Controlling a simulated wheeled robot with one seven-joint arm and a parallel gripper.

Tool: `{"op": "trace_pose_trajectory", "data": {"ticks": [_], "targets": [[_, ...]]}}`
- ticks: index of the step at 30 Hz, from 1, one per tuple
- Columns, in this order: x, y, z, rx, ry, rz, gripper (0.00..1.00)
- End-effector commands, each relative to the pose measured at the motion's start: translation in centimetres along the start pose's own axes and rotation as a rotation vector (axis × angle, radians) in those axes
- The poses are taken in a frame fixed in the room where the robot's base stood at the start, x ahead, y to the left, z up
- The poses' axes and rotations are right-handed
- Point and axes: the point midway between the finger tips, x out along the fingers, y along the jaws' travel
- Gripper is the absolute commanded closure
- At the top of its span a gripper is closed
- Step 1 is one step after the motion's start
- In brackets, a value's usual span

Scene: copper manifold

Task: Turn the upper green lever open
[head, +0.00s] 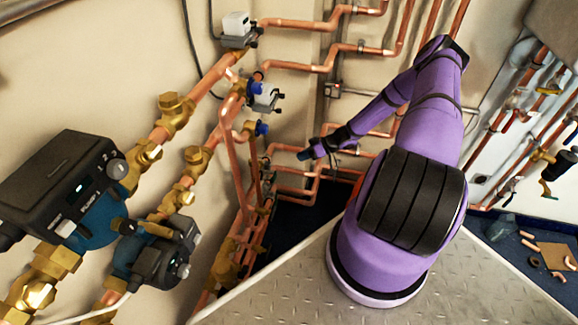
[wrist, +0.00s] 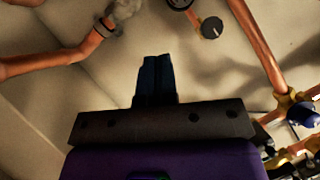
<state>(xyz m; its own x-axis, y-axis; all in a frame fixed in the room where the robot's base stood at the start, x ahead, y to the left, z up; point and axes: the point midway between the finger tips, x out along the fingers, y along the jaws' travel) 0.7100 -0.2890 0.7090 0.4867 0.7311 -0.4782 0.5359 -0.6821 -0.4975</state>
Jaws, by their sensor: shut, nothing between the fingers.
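I cannot make out a green lever for certain in either view. My gripper (head: 305,154) is small in the head view, low in front of the copper pipes in the wall corner. In the wrist view my gripper (wrist: 156,62) has its two dark fingers together, with nothing between them. A brass valve with a dark blue handle (wrist: 303,114) is at the right edge of the wrist view, apart from the fingers. The lower part of the wrist view is hidden by my gripper's body.
Copper pipes (wrist: 258,45) run along the wall, and a dark round knob (wrist: 212,27) is beyond the fingers. Blue-bodied pumps (head: 95,222) stand at the left. More pipes and valves (head: 541,154) are on the right wall. Pale wall surrounds the fingertips.

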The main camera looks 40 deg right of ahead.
Motion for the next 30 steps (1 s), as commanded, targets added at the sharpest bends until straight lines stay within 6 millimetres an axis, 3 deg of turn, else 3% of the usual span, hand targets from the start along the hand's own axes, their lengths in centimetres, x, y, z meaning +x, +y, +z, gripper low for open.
{"op": "trace_pose_trajectory", "data": {"ticks": [16,22,30], "targets": [[9.6,-0.1,0.1,0.0,-0.005,-0.003,1.0],[11.4,-0.1,2.0,0.001,-0.005,-0.001,1.0],[12.2,-0.1,2.9,0.0,-0.005,0.0,1.0]]}}
